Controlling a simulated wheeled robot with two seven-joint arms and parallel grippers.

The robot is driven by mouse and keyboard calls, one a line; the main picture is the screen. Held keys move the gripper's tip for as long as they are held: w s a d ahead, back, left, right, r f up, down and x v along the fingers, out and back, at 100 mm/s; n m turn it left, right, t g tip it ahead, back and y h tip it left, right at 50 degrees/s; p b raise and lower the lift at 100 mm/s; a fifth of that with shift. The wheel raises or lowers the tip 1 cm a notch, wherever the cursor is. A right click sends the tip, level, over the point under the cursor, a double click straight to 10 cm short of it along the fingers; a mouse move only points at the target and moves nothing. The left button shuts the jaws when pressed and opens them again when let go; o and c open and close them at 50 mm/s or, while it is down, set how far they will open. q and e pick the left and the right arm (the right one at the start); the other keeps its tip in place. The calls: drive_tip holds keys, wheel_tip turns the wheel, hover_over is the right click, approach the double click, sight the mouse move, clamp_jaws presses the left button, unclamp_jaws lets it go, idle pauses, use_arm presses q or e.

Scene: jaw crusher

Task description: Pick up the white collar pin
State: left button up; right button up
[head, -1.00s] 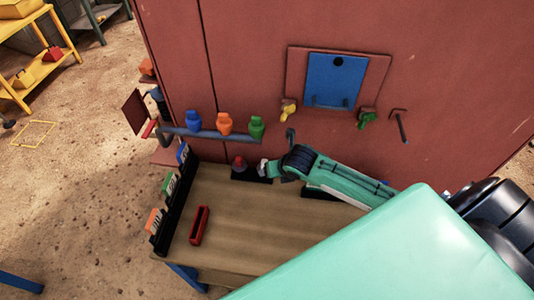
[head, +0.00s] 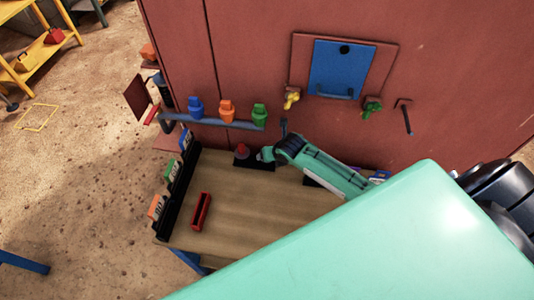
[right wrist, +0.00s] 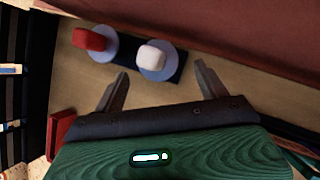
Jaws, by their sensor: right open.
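The white collar pin (right wrist: 152,56) stands on a grey round disc in a black holder (right wrist: 128,62) in the right wrist view. A red pin (right wrist: 90,39) stands on a second disc to its left; it also shows in the head view (head: 242,149). My right gripper (right wrist: 163,82) is open and empty, its two fingers apart, with the white pin just beyond and between the fingertips. In the head view my right gripper (head: 270,153) is at the back of the bench, and the white pin is hard to make out beside it. My left gripper is not in view.
The wooden bench top (head: 250,205) is mostly clear. A red open tray (head: 201,211) lies on it, with a black labelled rack (head: 181,190) along the left edge. The red machine wall (head: 270,60) rises behind, with blue, orange and green items on a rail (head: 213,121).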

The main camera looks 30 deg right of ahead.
drive_tip(key=shift+p+x, duration=0.4)
drive_tip(key=shift+x, duration=2.05)
drive_tip(key=shift+s+a, duration=0.15)
drive_tip(key=shift+c, duration=0.2)
drive_tip(key=c, duration=1.1)
